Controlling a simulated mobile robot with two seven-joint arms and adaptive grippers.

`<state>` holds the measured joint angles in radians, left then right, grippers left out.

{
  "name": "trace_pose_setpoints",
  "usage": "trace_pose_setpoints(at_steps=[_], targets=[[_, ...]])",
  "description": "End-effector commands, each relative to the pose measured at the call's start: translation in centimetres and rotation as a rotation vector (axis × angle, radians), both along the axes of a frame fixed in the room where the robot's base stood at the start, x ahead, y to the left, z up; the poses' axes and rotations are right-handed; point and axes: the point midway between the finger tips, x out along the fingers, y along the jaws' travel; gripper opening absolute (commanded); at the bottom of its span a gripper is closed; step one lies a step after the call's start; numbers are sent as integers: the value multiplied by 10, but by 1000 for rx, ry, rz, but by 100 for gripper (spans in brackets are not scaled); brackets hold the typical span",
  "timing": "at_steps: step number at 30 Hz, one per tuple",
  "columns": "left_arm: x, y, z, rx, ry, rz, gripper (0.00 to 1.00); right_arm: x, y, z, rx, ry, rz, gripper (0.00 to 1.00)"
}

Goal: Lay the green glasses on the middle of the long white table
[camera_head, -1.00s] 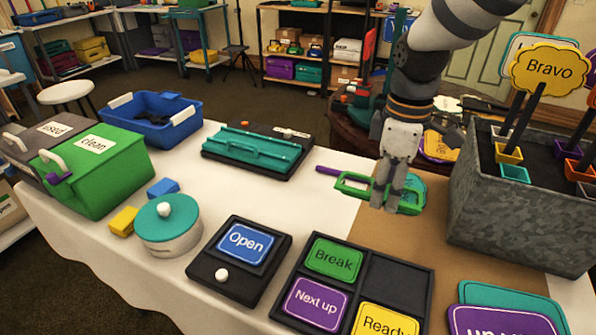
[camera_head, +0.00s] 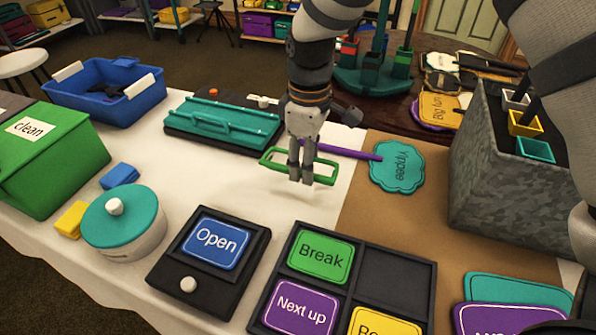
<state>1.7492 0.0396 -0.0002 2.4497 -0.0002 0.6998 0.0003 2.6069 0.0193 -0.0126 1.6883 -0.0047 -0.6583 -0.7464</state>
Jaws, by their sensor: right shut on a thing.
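The green glasses (camera_head: 273,164) are held in my right gripper (camera_head: 301,178), whose fingers are closed on the frame near its middle. The glasses appear a little above the white cloth of the long table (camera_head: 225,182), behind the black tray of signs and right of the teal-lidded case. A purple stick passes just behind them. Whether the glasses touch the cloth is hard to tell. My left gripper is not in view.
A turquoise sign (camera_head: 398,168) on the purple stick (camera_head: 345,151) lies across brown paper. Around the open white patch stand a teal case (camera_head: 222,128), a lidded pot (camera_head: 120,222), an "Open" sign box (camera_head: 211,245), a sign tray (camera_head: 388,277) and a grey planter (camera_head: 500,190).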

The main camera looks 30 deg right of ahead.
Motion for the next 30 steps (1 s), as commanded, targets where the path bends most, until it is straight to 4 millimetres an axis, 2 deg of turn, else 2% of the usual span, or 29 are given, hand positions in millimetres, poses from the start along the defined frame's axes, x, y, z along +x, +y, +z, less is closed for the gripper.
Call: trace_pose_setpoints(at_steps=[4,8,18,19,21,30], targets=[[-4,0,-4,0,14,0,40,7,8,-16,1,1,1,18],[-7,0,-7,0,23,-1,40,6,7,-40,1,1,0,18],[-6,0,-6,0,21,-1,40,7,7,-42,0,-5,0,18],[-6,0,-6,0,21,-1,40,7,7,-42,0,-5,0,46],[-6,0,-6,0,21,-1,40,7,7,-42,0,-6,0,62],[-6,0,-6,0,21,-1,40,7,7,-41,0,-6,1,64]])
